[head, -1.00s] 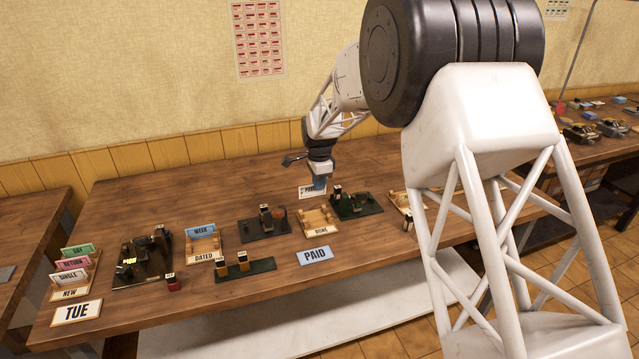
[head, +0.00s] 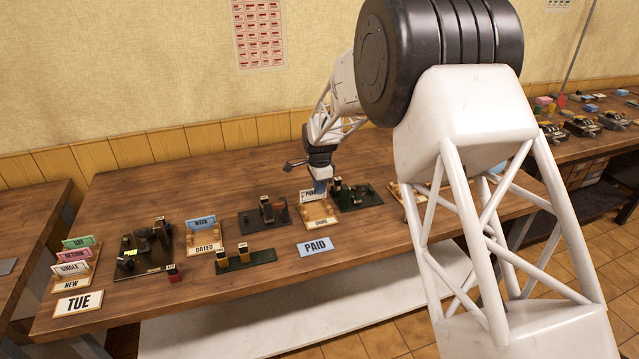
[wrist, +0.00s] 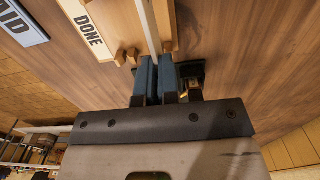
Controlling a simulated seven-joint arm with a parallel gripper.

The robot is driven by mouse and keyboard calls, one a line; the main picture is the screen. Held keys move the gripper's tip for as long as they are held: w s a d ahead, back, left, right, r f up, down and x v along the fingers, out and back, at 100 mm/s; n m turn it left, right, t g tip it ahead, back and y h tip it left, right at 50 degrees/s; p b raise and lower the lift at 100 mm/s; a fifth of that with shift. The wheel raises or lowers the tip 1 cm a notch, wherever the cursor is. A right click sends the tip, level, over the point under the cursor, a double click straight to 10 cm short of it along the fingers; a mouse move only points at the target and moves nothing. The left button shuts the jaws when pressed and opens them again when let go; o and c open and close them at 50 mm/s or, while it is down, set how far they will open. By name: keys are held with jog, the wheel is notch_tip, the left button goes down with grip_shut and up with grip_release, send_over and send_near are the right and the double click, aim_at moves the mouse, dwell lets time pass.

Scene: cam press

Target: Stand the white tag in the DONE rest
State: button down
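The white tag (head: 308,195) is upright, held in my gripper (head: 319,187), whose blue fingers are shut on it. In the wrist view the tag (wrist: 149,25) shows as a thin, edge-on white strip running from between the fingers (wrist: 162,76). The wooden DONE rest (head: 319,218) lies just in front of the tag in the head view. In the wrist view the DONE label (wrist: 88,29) and wooden pegs (wrist: 121,57) are left of the tag, with more wood on its right. I cannot tell whether the tag's lower edge touches the rest.
A dark green stand (head: 357,199) is close right of the gripper. Another dark stand (head: 264,217) is to the left. The blue PAID plate (head: 315,247) lies in front. The DATED rest (head: 204,244) holds a blue WEEK tag (head: 200,223).

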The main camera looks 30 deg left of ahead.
jog(key=shift+f, duration=1.05)
jog(key=shift+f, duration=0.25)
dwell(0.4)
jog(key=c, duration=0.7)
grip_release()
jog(key=shift+r, duration=3.5)
jog(key=shift+d, duration=0.1)
